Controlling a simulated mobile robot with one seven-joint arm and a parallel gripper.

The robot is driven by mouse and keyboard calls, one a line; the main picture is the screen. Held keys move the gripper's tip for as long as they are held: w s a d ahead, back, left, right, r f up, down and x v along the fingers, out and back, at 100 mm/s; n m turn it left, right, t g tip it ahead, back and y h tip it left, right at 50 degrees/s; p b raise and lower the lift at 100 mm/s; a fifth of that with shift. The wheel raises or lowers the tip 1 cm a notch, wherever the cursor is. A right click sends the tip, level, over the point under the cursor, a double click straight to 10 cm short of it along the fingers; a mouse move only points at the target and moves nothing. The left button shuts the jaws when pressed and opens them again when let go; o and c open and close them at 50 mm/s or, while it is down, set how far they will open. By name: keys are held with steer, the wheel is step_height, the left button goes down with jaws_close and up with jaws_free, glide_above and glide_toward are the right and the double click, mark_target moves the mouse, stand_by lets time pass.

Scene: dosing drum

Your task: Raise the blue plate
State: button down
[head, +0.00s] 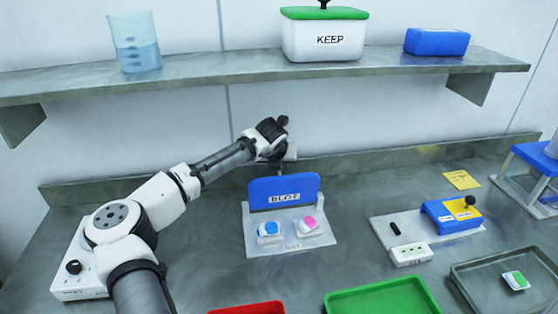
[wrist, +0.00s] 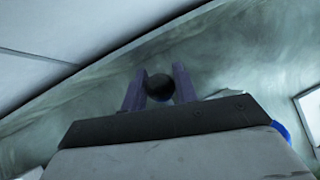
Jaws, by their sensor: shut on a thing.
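The blue plate (head: 284,193), with a white label, stands upright at the back of a pale base on the bench. My gripper (head: 277,162) is just above and behind the plate's top edge in the head view, where its fingertips are hard to make out. In the wrist view, my gripper (wrist: 159,90) has its two fingers closed on a dark round knob (wrist: 159,87). How the knob joins the plate is hidden. A blue-topped block (head: 269,229) and a pink-topped block (head: 308,226) sit on the base in front of the plate.
A shelf (head: 230,72) runs above, holding a beaker (head: 136,42), a KEEP box (head: 324,38) and a blue box (head: 437,41). A blue and yellow device (head: 452,214) stands to the right. Green (head: 380,299) and red (head: 248,309) trays are in front.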

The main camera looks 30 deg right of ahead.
steer(key=shift+w+f, duration=0.45)
steer(key=shift+f, duration=0.15)
steer(key=c, duration=1.1)
jaws_free()
steer(key=shift+w, duration=0.1)
steer(key=shift+c, duration=0.2)
steer(key=shift+r, duration=0.1)
steer(key=shift+r, duration=0.1)
steer(key=shift+s+a+r, duration=0.1)
steer(key=shift+s+r, duration=0.15)
steer(key=shift+s, duration=0.05)
steer(key=b+v, duration=0.4)
steer(key=v, duration=0.9)
steer(key=shift+a+f, duration=0.1)
